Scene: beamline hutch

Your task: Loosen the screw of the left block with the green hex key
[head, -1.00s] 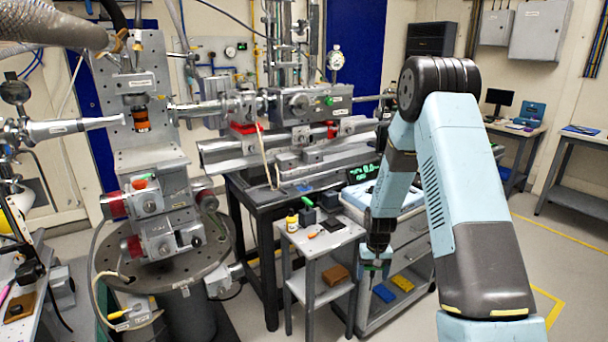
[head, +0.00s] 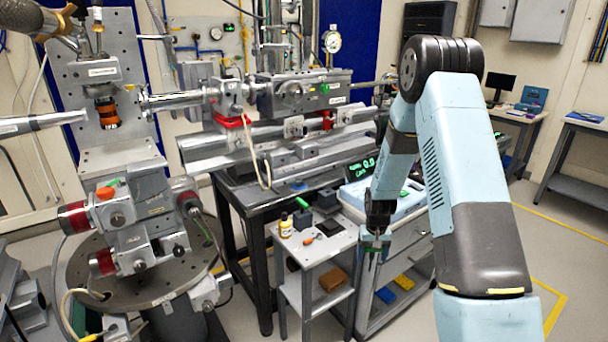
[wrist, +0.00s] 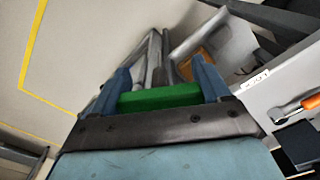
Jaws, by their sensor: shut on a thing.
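My gripper (head: 375,246) hangs low in front of the drawer cabinet, right of the small side table. In the wrist view its two blue fingers (wrist: 163,88) are closed on a green bar-like thing (wrist: 160,97), which looks like the green hex key's handle; its tip is not clear. On the long rail of the bench stand two small grey blocks, a left one (head: 293,127) and a right one (head: 344,115), under a large grey housing. I cannot tell for sure that this left one is the task's block. Its screw is too small to make out. My gripper is well apart from both.
A round pedestal (head: 140,285) with stacked stages and cables stands at left. The cabinet (head: 405,245) is close to my gripper. Open floor lies at right.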

